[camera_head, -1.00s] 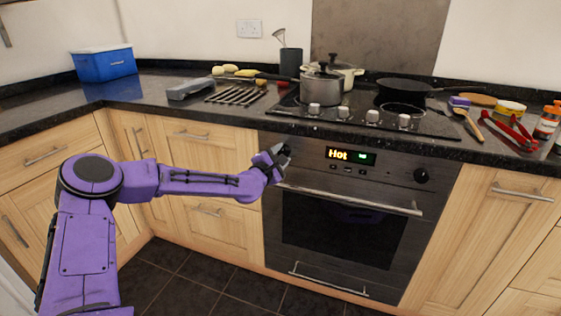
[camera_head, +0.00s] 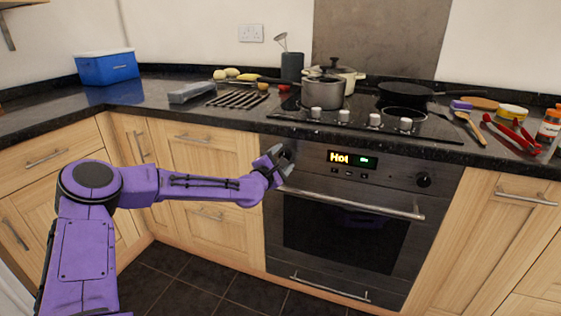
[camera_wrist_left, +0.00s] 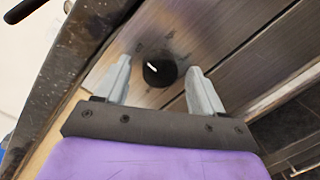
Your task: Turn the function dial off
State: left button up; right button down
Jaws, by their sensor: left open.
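A round black dial (camera_wrist_left: 160,70) with a white pointer mark is on the oven's steel control panel in the left wrist view. Its mark points toward the upper left in that picture. My left gripper (camera_wrist_left: 158,68) is open, with one finger on each side of the dial; I cannot tell whether they touch it. In the head view my left gripper (camera_head: 284,155) is at the left end of the panel and hides this dial. A second black dial (camera_head: 424,180) is at the panel's right end. The oven display (camera_head: 351,159) is lit. My right gripper is out of view.
The oven handle (camera_head: 350,203) sticks out below the panel. The worktop edge (camera_head: 365,140) overhangs just above it. Pans and hob knobs stand on the hob (camera_head: 440,125). Floor in front of the oven is clear.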

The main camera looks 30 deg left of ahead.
pick_arm(q)
jog(key=s+d+p, duration=0.1)
jog(key=s+p, duration=0.2)
jog(key=s, duration=0.7)
jog(key=shift+s+d, duration=0.15)
jog(key=shift+s, duration=0.05)
